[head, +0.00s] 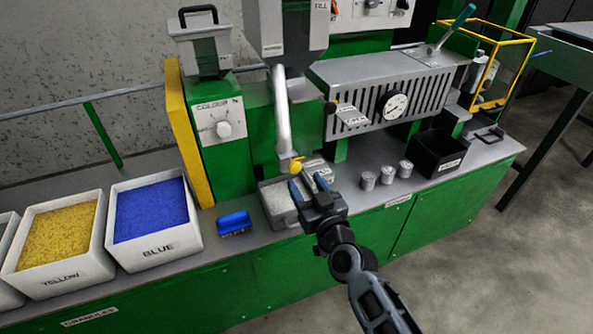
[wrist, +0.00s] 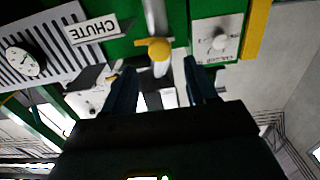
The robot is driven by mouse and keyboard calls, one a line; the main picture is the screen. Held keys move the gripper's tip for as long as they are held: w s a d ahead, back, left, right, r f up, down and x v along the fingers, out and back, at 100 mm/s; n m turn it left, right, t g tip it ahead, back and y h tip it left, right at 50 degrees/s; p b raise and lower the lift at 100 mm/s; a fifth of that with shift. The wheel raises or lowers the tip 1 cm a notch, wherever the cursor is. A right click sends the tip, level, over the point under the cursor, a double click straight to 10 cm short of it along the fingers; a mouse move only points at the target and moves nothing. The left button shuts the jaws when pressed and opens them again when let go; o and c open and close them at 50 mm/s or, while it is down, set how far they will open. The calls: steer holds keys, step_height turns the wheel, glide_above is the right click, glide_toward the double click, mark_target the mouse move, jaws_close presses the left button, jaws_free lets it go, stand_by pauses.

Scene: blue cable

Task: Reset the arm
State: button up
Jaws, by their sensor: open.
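My gripper (head: 307,185) is open in the head view, raised over the bench in front of the machine. Its two fingers are apart and nothing shows between them. In the wrist view the fingers of my gripper (wrist: 157,82) stand apart, with a yellow knob (wrist: 159,49) on a pale pipe seen beyond them. The same yellow knob (head: 296,164) shows in the head view close behind the fingertips; I cannot tell whether they touch. My arm reaches in from the lower right.
A grey tray of pale granules (head: 276,204) sits below my gripper, partly hidden. A blue scoop-like item (head: 234,223), a BLUE bin (head: 155,249) and a YELLOW bin (head: 52,274) stand left. Several metal cups (head: 387,175) and a black box (head: 434,155) stand right.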

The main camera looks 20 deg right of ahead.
steer(key=s+f+g, duration=0.2)
steer(key=s+f, duration=0.1)
steer(key=s, duration=2.3)
steer(key=s+r, duration=0.6)
steer(key=s, duration=0.4)
steer(key=s+r+g, duration=0.1)
steer(key=s+r, duration=0.6)
steer(key=s, duration=0.3)
steer(key=shift+s, duration=0.15)
